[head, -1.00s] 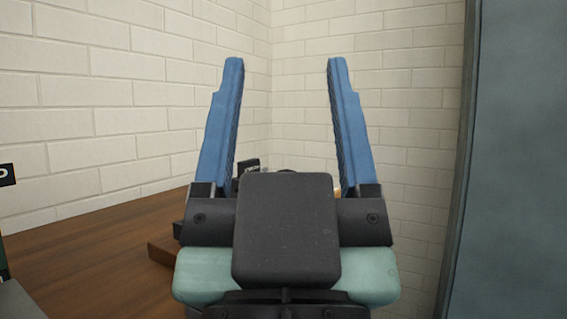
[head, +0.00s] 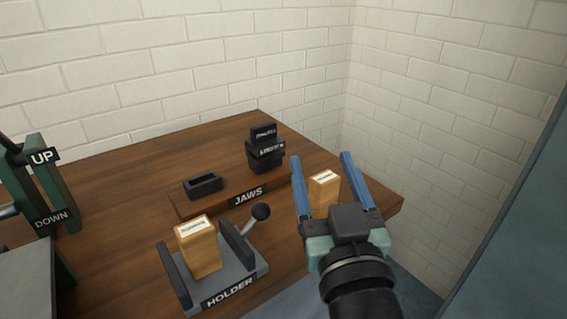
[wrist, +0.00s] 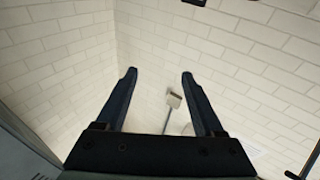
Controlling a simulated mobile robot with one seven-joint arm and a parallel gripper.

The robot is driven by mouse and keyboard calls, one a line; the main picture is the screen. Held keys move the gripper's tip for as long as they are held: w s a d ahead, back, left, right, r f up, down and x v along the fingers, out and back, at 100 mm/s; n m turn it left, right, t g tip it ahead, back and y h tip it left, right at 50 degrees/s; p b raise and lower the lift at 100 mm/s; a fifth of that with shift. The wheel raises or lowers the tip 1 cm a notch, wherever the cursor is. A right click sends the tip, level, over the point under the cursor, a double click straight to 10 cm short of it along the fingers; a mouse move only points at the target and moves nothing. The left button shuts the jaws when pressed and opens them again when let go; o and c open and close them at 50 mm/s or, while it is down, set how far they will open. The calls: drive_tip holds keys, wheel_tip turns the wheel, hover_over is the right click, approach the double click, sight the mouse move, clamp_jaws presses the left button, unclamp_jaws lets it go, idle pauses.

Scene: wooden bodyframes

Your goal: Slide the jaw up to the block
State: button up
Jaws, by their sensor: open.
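The grey holder (head: 228,289) stands on the table's front part in the head view, with a wooden block (head: 203,252) upright between its two dark side plates. The right-hand plate, a jaw (head: 238,245), has a gap to the block, and a lever with a black ball knob (head: 261,211) rises beside it. My gripper (head: 321,155) is open, to the right of the holder and apart from it. In the wrist view its fingers (wrist: 158,72) are spread with nothing gripped, facing the white wall.
A second wooden block (head: 324,190) shows between my fingers in the head view, not gripped. A board marked JAWS (head: 248,197) carries a black tray-like piece (head: 203,186) and a stack of black pieces (head: 265,150). A green frame marked UP and DOWN (head: 50,185) stands left. Walls close off the back and right.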

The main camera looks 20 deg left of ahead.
wheel_tip(320, 180, down, 6)
drive_tip(key=s+a+g+y+p, duration=0.2)
drive_tip(key=g+p, duration=0.1)
drive_tip(key=p, duration=0.1)
drive_tip(key=g+y+p, duration=0.2)
drive_tip(key=p, duration=0.1)
approach(251, 226)
drive_tip(key=w+r, duration=0.2)
drive_tip(key=shift+n, duration=0.4)
drive_tip(key=x, duration=1.2)
drive_tip(key=shift+w+d+f+p, duration=0.2)
drive_tip(key=shift+w+p, duration=0.1)
drive_tip(key=shift+w, duration=0.1)
clamp_jaws()
